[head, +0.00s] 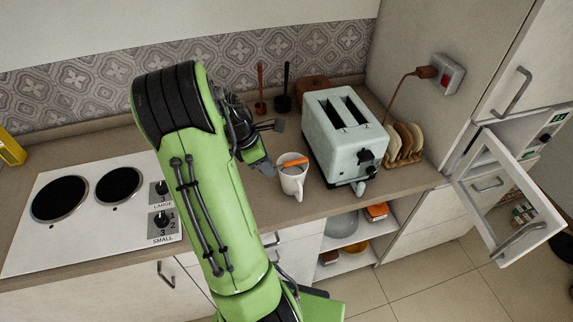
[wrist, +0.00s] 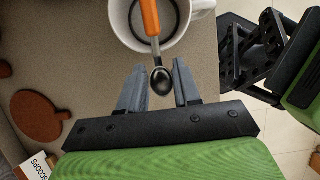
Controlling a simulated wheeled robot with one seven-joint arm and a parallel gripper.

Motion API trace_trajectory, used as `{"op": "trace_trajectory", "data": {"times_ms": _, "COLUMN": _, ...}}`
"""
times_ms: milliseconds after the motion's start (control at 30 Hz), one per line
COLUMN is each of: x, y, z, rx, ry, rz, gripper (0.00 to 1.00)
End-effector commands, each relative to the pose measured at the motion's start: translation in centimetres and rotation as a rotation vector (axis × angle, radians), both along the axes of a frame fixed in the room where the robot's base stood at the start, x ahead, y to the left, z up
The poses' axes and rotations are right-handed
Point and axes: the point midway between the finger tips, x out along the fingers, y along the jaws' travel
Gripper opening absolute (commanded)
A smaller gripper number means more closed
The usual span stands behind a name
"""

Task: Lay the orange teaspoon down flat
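The orange teaspoon (wrist: 150,18) has an orange handle and a dark bowl. In the wrist view it crosses the white mug (wrist: 195,12), with its bowl hanging past the rim toward my gripper. In the head view its orange handle (head: 293,162) shows at the mouth of the mug (head: 291,183), which stands on the counter left of the toaster. My gripper (wrist: 159,68) is open, with one grey finger on each side of the spoon's bowl. I cannot tell whether either finger touches it. In the head view my gripper (head: 264,148) is just left of the mug.
A pale toaster (head: 340,130) stands close right of the mug, with a toast rack (head: 404,143) beyond it. The hob (head: 90,205) is at left. Two upright long-handled utensils (head: 283,95) stand behind. A brown round item (wrist: 38,115) and a SCOOPS label (wrist: 38,165) show in the wrist view.

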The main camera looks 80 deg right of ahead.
Motion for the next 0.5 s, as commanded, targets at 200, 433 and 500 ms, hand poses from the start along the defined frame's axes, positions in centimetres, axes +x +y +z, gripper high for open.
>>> {"op": "trace_trajectory", "data": {"times_ms": 200, "x": 0.01, "y": 0.00, "z": 0.02, "rx": 0.000, "ry": 0.000, "rz": 0.000, "gripper": 0.00}}
{"op": "trace_trajectory", "data": {"times_ms": 433, "x": 0.01, "y": -0.01, "z": 0.09, "rx": 0.000, "ry": 0.000, "rz": 0.000, "gripper": 0.00}}
{"op": "trace_trajectory", "data": {"times_ms": 500, "x": 0.05, "y": -0.01, "z": 0.63, "rx": -0.001, "ry": 0.000, "rz": 0.000, "gripper": 0.00}}
